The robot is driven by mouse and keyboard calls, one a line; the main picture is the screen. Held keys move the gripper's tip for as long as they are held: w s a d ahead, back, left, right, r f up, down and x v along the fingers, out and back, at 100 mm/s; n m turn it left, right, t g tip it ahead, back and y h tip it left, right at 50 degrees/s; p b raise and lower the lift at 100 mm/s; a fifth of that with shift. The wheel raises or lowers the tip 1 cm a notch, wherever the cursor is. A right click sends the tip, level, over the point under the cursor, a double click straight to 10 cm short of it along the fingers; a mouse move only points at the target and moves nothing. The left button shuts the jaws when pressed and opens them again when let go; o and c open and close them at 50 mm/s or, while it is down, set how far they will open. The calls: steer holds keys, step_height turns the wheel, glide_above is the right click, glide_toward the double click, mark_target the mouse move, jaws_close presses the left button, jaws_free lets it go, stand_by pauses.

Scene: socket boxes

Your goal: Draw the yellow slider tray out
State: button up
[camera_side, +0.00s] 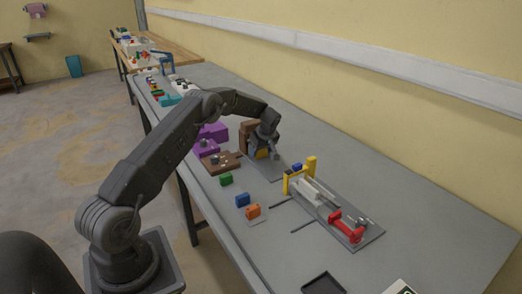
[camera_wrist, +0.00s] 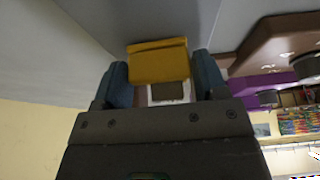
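The yellow slider tray (camera_side: 262,154) shows as a small yellow patch at the brown housing in the side view, partly hidden by my gripper (camera_side: 266,148). In the wrist view the yellow tray (camera_wrist: 158,61) sits between the two dark fingers of my gripper (camera_wrist: 160,72). The brown housing (camera_side: 247,136) stands upright behind the gripper on a grey plate. How far the tray sticks out of the housing is hidden.
A purple box (camera_side: 213,131) and a brown board (camera_side: 218,164) stand left of the housing. Green (camera_side: 225,180), blue (camera_side: 243,200) and orange (camera_side: 253,210) blocks lie nearer the front edge. A yellow-framed fixture with a red part (camera_side: 347,228) is at right.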

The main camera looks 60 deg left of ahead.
mark_target(264, 160)
steer(key=c, duration=0.9)
steer(key=shift+d, duration=1.95)
steer(key=o, duration=1.3)
steer(key=shift+r, duration=0.1)
steer(key=v, duration=1.3)
steer(key=shift+d+r, duration=0.15)
steer(key=shift+r, duration=0.1)
